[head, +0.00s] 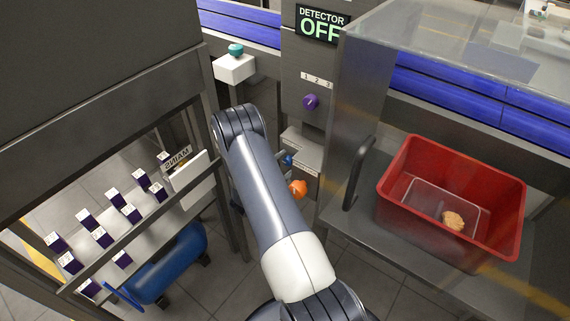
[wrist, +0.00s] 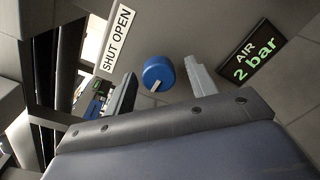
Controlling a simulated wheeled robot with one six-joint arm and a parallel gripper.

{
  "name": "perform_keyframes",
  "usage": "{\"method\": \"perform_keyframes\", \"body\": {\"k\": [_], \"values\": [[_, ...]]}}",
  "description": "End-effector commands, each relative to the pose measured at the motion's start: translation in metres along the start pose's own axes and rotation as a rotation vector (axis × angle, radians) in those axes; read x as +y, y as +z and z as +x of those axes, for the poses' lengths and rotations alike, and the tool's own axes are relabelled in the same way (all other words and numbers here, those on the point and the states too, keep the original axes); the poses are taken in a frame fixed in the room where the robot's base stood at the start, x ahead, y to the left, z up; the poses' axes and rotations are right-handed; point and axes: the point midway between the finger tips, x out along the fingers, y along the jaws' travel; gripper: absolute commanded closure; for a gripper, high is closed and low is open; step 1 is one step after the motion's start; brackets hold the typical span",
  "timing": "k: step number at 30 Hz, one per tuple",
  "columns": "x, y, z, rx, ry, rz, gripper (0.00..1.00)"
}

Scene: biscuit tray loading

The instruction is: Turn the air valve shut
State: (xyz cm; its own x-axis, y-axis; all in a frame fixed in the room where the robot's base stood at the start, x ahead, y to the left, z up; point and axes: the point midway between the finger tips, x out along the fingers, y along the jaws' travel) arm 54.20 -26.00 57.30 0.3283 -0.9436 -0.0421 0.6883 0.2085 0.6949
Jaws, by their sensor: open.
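The air valve is a round blue knob (wrist: 158,72) with a white mark at its lower left edge, in the wrist view. A white label (wrist: 118,40) reading SHUT OPEN is to its left. A dark display (wrist: 251,54) to its right reads AIR 2 bar in green. My gripper (wrist: 162,88) is open, with one finger on each side of the knob in the picture. I cannot tell whether either finger touches it. In the head view my arm hides the gripper; a small blue part (head: 287,159) shows beside the arm, and I cannot tell if it is this knob.
An orange knob (head: 298,188) is right of my arm. A purple knob (head: 311,102) marked 1 2 3 sits under a detector display (head: 320,25) reading OFF. A red crate (head: 392,205) is at the right. A teal button (head: 236,50) and blue tank (head: 168,264) are at the left.

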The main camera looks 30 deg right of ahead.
Motion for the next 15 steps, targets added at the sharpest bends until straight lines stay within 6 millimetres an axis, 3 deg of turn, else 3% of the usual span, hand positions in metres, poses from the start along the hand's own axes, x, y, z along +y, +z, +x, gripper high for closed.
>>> {"method": "perform_keyframes", "body": {"k": [8, 15], "values": [[0.002, -0.001, -0.012, 0.003, 0.002, 0.001, 0.46], [0.002, 0.0, -0.06, 0.004, 0.004, -0.001, 0.46]]}}
